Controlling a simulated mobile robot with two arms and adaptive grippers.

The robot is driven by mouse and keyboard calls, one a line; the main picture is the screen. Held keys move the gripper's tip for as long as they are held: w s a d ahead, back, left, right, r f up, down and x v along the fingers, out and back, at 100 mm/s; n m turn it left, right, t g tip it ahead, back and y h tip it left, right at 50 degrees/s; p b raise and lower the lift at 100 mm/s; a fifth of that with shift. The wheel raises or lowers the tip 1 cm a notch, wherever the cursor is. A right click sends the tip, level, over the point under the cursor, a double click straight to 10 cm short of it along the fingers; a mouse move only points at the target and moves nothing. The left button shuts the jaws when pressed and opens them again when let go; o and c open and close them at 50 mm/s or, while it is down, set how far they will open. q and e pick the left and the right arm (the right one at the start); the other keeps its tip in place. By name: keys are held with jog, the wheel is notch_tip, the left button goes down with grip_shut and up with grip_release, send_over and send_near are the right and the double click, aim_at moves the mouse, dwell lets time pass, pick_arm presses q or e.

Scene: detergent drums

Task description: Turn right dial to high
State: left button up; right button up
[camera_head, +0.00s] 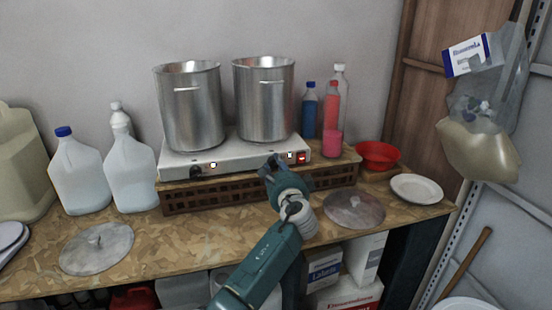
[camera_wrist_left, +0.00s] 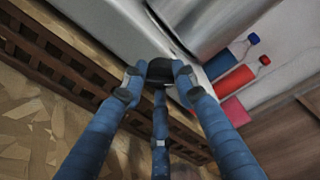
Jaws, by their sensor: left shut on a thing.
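The white hot plate (camera_head: 233,155) carries two metal drums and stands on a brown slatted crate (camera_head: 190,197). My left gripper (camera_head: 271,165) is at the right half of its front panel. In the left wrist view the fingers (camera_wrist_left: 157,82) are closed on the black right dial (camera_wrist_left: 160,68), one on each side of it. The black left dial (camera_head: 196,171) shows on the left of the panel. A red switch (camera_head: 302,157) is at the panel's right end. My right gripper is not in view.
Metal drums (camera_head: 190,110) (camera_head: 264,105) stand on the plate. Blue (camera_head: 309,112) and red (camera_head: 331,108) bottles and a pink cup (camera_head: 332,143) are to its right. Flat lids (camera_head: 97,247) (camera_head: 353,209) lie on the bench. Jugs (camera_head: 80,178) stand left, a red bowl (camera_head: 378,154) right.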

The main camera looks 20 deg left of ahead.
pick_arm(q)
jog(key=shift+a+r+m+p, duration=0.1)
jog(key=shift+r+m+p, duration=0.05)
jog(key=shift+m+p, duration=0.7)
jog(key=shift+a+r+m+p, duration=0.15)
jog(key=shift+m+p, duration=0.45)
jog(key=shift+m, duration=0.45)
jog(key=shift+d, duration=0.1)
jog(key=shift+y, duration=0.3)
jog(key=o, duration=1.1)
jog(key=shift+c, duration=0.2)
jog(key=shift+o, duration=0.4)
jog(key=shift+w+f, duration=0.1)
jog(key=shift+f, duration=0.1)
jog(key=shift+s+d, duration=0.15)
jog(key=shift+s, duration=0.1)
jog(key=v, duration=1.1)
jog(key=shift+s+r, duration=0.2)
jog(key=shift+r, duration=0.1)
